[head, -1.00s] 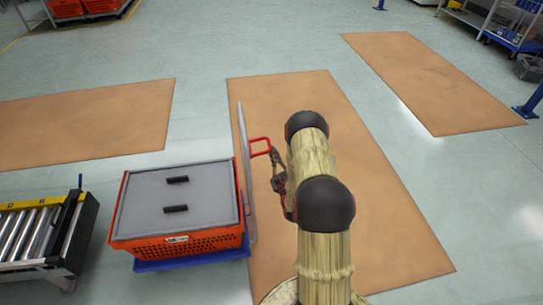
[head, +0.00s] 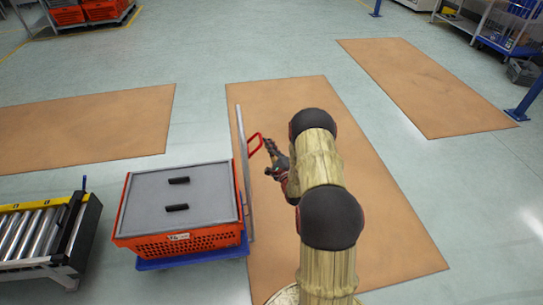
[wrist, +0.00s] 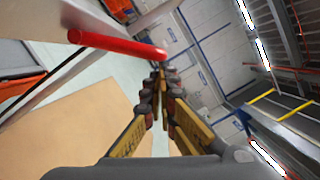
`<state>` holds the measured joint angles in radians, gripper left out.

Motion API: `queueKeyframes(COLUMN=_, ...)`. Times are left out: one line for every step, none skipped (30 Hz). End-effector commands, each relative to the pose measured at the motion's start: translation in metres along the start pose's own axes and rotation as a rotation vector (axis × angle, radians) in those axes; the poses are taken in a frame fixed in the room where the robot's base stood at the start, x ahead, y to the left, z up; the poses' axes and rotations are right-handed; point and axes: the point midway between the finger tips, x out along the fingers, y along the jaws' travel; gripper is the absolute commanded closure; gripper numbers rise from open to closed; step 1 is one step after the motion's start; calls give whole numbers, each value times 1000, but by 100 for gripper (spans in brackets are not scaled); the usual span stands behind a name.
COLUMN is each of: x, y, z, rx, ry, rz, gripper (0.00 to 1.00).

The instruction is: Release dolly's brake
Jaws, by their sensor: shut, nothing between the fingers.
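The dolly has a blue base (head: 190,259) and a tall grey upright frame (head: 245,175) on its right side. A red brake lever, a bent loop (head: 260,136), sticks out from that frame. In the wrist view the red lever (wrist: 115,43) crosses the upper left, its rounded end close to my fingertips. My gripper (head: 270,148) is just right of the lever in the head view. In the wrist view the gripper (wrist: 160,72) has its fingertips together with nothing between them, by the lever's end. I cannot tell whether they touch it.
An orange tote (head: 190,243) with a grey lid (head: 180,198) sits on the dolly. A roller conveyor (head: 35,235) stands to the left. Brown floor mats (head: 390,240) lie around. A blue post (head: 527,100) stands at the far right. Floor beyond the dolly is clear.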

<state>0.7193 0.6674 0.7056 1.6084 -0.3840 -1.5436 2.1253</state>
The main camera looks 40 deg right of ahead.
Motion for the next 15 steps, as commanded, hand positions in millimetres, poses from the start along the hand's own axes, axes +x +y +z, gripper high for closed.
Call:
queueKeyframes(x=2, y=-6, z=6, rx=-42, ry=-1, rz=10, gripper=100)
queueKeyframes(x=2, y=-7, z=8, rx=-69, ry=-1, rz=18, gripper=100)
queueKeyframes(x=3, y=-9, z=11, rx=-106, ry=-1, rz=26, gripper=100)
queueKeyframes(x=4, y=-10, z=14, rx=-134, ry=-1, rz=34, gripper=100)
queueKeyframes(x=4, y=-11, z=16, rx=-161, ry=-1, rz=41, gripper=100)
queueKeyframes(x=5, y=-13, z=20, rx=-198, ry=-2, rz=50, gripper=100)
queueKeyframes(x=5, y=-14, z=22, rx=-226, ry=-1, rz=58, gripper=100)
queueKeyframes(x=6, y=-14, z=24, rx=-253, ry=-1, rz=65, gripper=100)
queueKeyframes(x=7, y=-16, z=27, rx=-289, ry=-1, rz=73, gripper=100)
queueKeyframes(x=7, y=-16, z=29, rx=-316, ry=-1, rz=81, gripper=100)
queueKeyframes(x=8, y=-17, z=32, rx=-342, ry=-1, rz=87, gripper=100)
queueKeyframes(x=9, y=-18, z=35, rx=-376, ry=-1, rz=95, gripper=100)
queueKeyframes(x=9, y=-18, z=37, rx=-400, ry=-1, rz=102, gripper=100)
queueKeyframes(x=10, y=-18, z=40, rx=-423, ry=-1, rz=108, gripper=100)
queueKeyframes(x=10, y=-18, z=42, rx=-454, ry=-2, rz=117, gripper=100)
